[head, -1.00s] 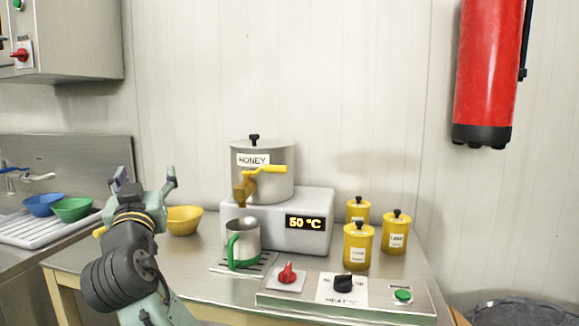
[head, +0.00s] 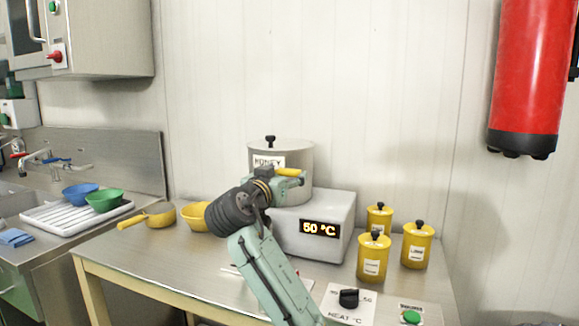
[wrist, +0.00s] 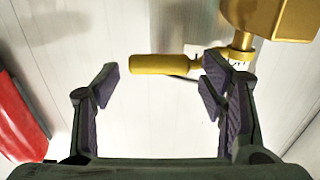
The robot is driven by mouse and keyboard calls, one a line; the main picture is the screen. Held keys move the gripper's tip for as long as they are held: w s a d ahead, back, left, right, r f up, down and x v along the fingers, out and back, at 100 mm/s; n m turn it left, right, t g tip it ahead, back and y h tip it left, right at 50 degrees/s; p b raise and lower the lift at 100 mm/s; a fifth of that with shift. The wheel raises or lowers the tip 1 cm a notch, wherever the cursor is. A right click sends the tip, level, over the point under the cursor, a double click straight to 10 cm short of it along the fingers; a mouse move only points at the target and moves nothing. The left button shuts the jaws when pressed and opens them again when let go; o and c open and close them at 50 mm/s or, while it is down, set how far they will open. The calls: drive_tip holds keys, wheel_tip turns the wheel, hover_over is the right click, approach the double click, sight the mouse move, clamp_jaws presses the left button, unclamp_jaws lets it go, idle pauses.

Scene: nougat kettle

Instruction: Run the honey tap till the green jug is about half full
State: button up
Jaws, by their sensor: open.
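The grey honey pot (head: 300,158) stands on the white heater box (head: 335,208), whose display reads 50 °C. My gripper (head: 290,181) is in front of the pot at tap height. The tap's yellow handle (head: 287,172) shows just above it, pointing sideways. In the wrist view my gripper (wrist: 160,80) is open, and the yellow handle (wrist: 165,64) lies by the fingertips, across the gap between them. I cannot tell whether they touch. The golden tap body (wrist: 270,18) is at the top right there. My arm hides the green jug and the tap's spout in the head view.
Several yellow canisters (head: 373,257) stand right of the heater box. A black heat knob (head: 349,298) and a green button (head: 412,316) are at the table's front. A red extinguisher (head: 525,80) hangs on the wall.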

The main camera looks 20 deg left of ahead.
sight(287, 173)
drive_tip(key=shift+w+p, duration=0.4)
drive_tip(key=shift+w, duration=1.3)
clamp_jaws()
